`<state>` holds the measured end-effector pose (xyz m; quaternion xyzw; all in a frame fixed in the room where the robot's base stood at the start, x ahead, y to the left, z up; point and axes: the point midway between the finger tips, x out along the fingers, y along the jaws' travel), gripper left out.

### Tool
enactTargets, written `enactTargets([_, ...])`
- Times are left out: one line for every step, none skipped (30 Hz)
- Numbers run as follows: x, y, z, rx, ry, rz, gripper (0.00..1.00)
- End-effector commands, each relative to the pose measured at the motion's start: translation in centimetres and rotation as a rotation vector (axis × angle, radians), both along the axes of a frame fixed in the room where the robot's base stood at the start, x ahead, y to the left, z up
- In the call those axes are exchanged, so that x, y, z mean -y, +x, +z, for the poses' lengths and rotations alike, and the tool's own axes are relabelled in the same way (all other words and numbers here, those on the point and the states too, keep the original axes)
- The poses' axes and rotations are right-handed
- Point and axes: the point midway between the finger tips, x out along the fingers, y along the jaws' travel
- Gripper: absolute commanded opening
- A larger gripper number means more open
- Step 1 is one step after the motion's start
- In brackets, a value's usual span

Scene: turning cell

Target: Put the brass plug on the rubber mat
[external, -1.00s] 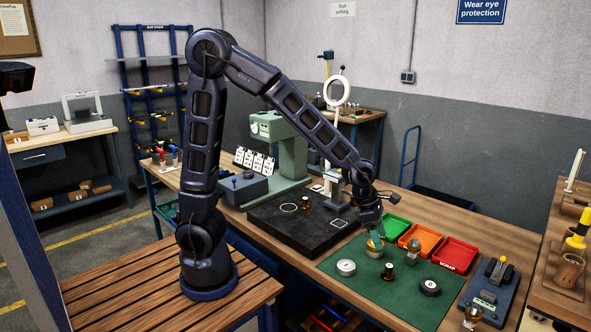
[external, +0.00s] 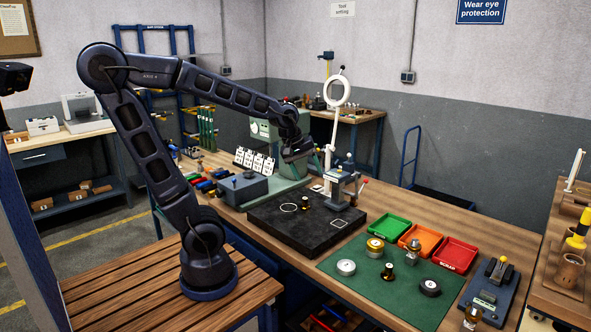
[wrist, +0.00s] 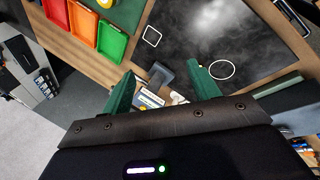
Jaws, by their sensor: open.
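The brass plug (external: 375,244), a short round gold piece with a pale top, sits on the green rubber mat (external: 350,289) near its back edge in the external view. Nothing touches it from above. My gripper (external: 297,154) is well away to the left and higher, over the back of the black plate. In the wrist view my gripper (wrist: 162,84) shows two green fingers spread apart with nothing held between them. The plug is not visible in the wrist view.
The mat also bears a silver disc (external: 346,267), a dark brass-topped knob (external: 387,272), a black ring (external: 430,287) and a grey fitting (external: 413,251). Green (external: 389,226), orange (external: 417,239) and red trays (external: 455,254) stand behind. A black plate (external: 275,222) lies left.

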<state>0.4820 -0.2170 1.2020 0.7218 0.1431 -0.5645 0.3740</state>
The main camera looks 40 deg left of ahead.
Motion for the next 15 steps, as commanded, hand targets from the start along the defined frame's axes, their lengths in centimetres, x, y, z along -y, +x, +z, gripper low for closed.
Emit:
enactTargets([-2.0,-0.9,0.6,0.029,0.040,-0.055,0.60])
enactTargets([-3.0,-1.4,0.8,0.046,0.067,-0.097,0.60])
enactTargets([-4.3,-2.1,1.1,0.064,0.104,-0.151,0.60])
enactTargets([-5.2,-2.7,1.3,0.078,0.133,-0.192,0.60])
enactTargets([-6.1,-3.3,1.5,0.090,0.163,-0.233,0.60])
enactTargets([-7.3,-4.1,1.7,0.104,0.202,-0.287,0.60])
enactTargets([-8.1,-4.7,1.9,0.114,0.231,-0.328,0.60])
enactTargets([-8.9,-5.4,2.0,0.122,0.260,-0.366,0.60])
enactTargets([-9.9,-6.2,2.1,0.131,0.298,-0.416,0.60])
enactTargets([-10.5,-6.8,2.1,0.136,0.323,-0.451,0.60])
enactTargets([-11.1,-7.3,2.2,0.141,0.347,-0.484,0.60])
enactTargets([-11.7,-8.0,2.3,0.145,0.378,-0.524,0.60])
enactTargets([-12.2,-8.5,2.3,0.146,0.397,-0.552,0.60])
enactTargets([-12.6,-8.9,2.3,0.148,0.415,-0.575,0.60])
enactTargets([-13.0,-9.3,2.3,0.149,0.434,-0.603,0.60])
